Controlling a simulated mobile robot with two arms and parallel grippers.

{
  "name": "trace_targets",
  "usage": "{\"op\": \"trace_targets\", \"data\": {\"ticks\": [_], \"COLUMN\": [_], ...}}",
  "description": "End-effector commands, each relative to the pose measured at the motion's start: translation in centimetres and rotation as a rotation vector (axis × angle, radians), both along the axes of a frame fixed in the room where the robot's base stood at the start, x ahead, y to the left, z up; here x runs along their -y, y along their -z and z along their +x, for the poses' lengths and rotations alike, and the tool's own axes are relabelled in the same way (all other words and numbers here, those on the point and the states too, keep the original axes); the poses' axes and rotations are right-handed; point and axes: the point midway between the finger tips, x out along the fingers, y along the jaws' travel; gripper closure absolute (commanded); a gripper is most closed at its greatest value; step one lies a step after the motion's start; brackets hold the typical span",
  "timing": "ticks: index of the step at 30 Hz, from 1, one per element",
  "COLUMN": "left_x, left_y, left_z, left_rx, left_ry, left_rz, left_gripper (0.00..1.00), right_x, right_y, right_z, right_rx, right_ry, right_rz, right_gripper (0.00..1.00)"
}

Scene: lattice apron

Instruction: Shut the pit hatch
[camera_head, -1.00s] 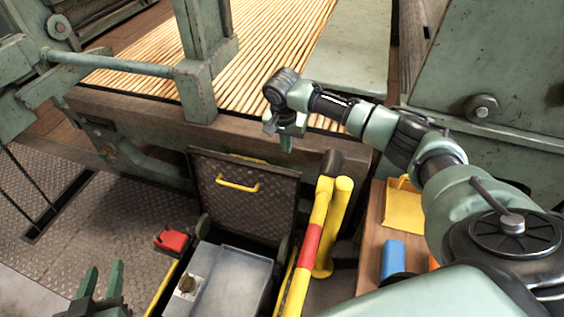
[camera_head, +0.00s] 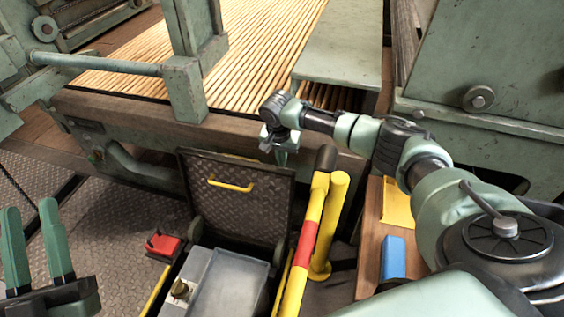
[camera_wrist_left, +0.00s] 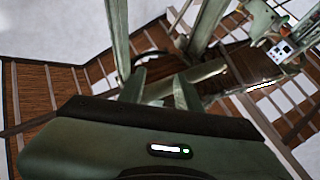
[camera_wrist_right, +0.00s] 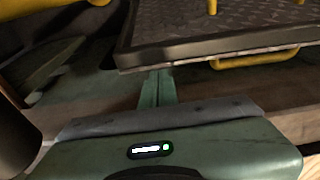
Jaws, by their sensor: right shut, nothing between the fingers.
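The pit hatch is a dark diamond-plate lid (camera_head: 240,215) with a yellow handle (camera_head: 230,185). It stands open, roughly upright, at the far side of the pit. My right gripper (camera_head: 282,160) is shut and empty at the lid's top edge, near its right corner. In the right wrist view its closed fingertips (camera_wrist_right: 157,75) are just below the lid's rim (camera_wrist_right: 190,53); I cannot tell whether they touch. My left gripper (camera_head: 29,206) is raised at the lower left, away from the hatch. Its fingers also show apart and empty in the left wrist view (camera_wrist_left: 160,85).
A grey metal box (camera_head: 232,285) is in the pit opening. A yellow post with a red band (camera_head: 308,240) stands right of the pit. A red object (camera_head: 162,245) lies left of it. A wooden surface with a blue object (camera_head: 393,258) is at the right. A slatted machine bed (camera_head: 270,55) is behind.

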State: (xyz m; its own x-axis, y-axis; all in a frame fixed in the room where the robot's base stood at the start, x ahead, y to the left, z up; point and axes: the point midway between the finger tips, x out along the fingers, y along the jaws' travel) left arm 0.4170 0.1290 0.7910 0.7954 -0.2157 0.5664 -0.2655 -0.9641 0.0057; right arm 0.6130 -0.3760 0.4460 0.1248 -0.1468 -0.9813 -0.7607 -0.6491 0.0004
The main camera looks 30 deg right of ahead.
Motion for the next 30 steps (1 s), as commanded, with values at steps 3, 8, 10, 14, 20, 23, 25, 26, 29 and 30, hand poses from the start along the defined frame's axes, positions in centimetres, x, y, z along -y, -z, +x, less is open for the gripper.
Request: {"op": "trace_targets", "data": {"ticks": [3, 8, 10, 14, 20, 23, 25, 26, 29, 30], "left_x": [0.0, -0.1, -0.1, -0.1, 0.0, 0.0, 0.1, 0.1, 0.0, -0.1], "left_y": [-0.6, -1.0, -1.0, -1.0, -0.6, 0.4, 1.3, 1.9, 4.2, 5.4], "left_z": [-0.5, -0.7, -0.7, -0.7, -0.4, 0.4, 1.0, 1.3, 2.3, 2.6], "left_rx": [0.043, 0.06, 0.06, 0.059, 0.032, -0.035, -0.097, -0.13, -0.267, -0.33], "left_ry": [0.003, 0.003, 0.003, 0.003, 0.001, -0.002, -0.006, -0.007, -0.015, -0.019], "left_rz": [-0.012, -0.018, -0.018, -0.018, -0.009, 0.009, 0.027, 0.037, 0.075, 0.092], "left_gripper": [0.66, 0.66, 0.66, 0.66, 0.66, 0.66, 0.66, 0.66, 0.66, 0.66], "right_x": [0.0, 0.1, 0.1, 0.1, 0.0, -0.1, -0.2, -0.2, -0.4, -0.6], "right_y": [0.4, 0.5, 0.5, 0.5, 0.4, 0.3, 0.2, 0.2, 0.1, 0.0], "right_z": [0.1, 0.1, 0.1, 0.1, 0.0, -0.1, -0.1, -0.2, -0.3, -0.4], "right_rx": [0.0, 0.001, 0.001, 0.001, 0.001, 0.003, 0.005, 0.006, 0.01, 0.012], "right_ry": [0.0, -0.001, -0.001, -0.001, -0.001, -0.002, -0.002, -0.002, -0.002, -0.001], "right_rz": [0.0, 0.0, 0.0, 0.0, -0.002, -0.004, -0.006, -0.008, -0.012, -0.014], "right_gripper": [1.0, 1.0, 1.0, 1.0, 1.0, 1.0, 1.0, 1.0, 1.0, 1.0]}}
